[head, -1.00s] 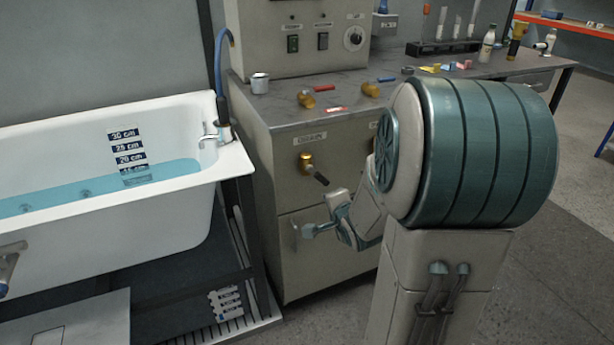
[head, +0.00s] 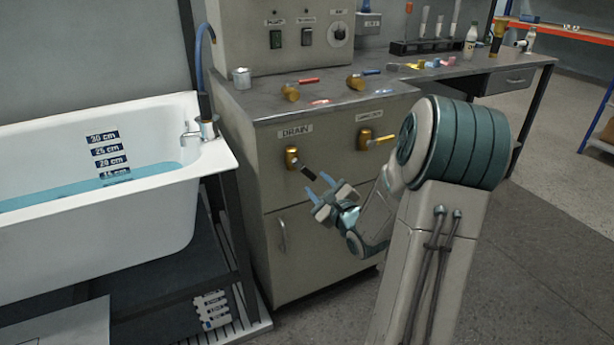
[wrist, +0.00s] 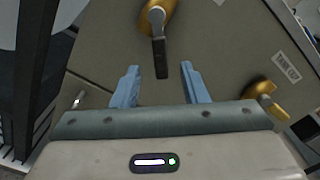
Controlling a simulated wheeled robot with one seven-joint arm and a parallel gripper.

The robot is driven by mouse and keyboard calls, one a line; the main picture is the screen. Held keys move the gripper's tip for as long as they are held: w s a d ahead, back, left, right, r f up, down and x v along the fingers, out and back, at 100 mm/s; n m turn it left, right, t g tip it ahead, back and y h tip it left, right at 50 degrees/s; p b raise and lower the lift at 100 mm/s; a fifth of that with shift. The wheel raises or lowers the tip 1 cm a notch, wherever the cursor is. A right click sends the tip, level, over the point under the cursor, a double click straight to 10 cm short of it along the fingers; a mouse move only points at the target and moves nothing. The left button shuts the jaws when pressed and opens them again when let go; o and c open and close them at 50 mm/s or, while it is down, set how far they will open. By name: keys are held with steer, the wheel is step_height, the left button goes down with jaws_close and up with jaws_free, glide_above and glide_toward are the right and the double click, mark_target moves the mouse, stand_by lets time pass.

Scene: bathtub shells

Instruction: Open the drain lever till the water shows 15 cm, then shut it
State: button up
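The drain lever (head: 305,172) is a brass valve with a dark handle, under a "DRAIN" label on the grey cabinet front. Its handle slants down to the right in the head view. In the wrist view the dark handle (wrist: 161,58) points down toward the space between my fingers. My gripper (head: 327,188) is open and empty, just below and right of the handle, apart from it. Both blue fingers show in the wrist view (wrist: 158,82). The white bathtub (head: 120,222) holds blue water (head: 90,188). Its surface lies near the label under "20 cm", which is partly covered and reads about 15 cm.
A second brass valve (head: 375,139) with a yellow handle sits right of the drain valve. A drawer handle (head: 283,236) is below. Loose valves and levers lie on the cabinet top (head: 262,108). A tub tap (head: 197,131) stands at the tub's corner.

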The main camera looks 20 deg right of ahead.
mark_target(308, 173)
steer(key=w+b, duration=0.1)
steer(key=w, duration=0.6)
steer(key=shift+w+a, duration=0.1)
steer(key=shift+w, duration=0.2)
jaws_close()
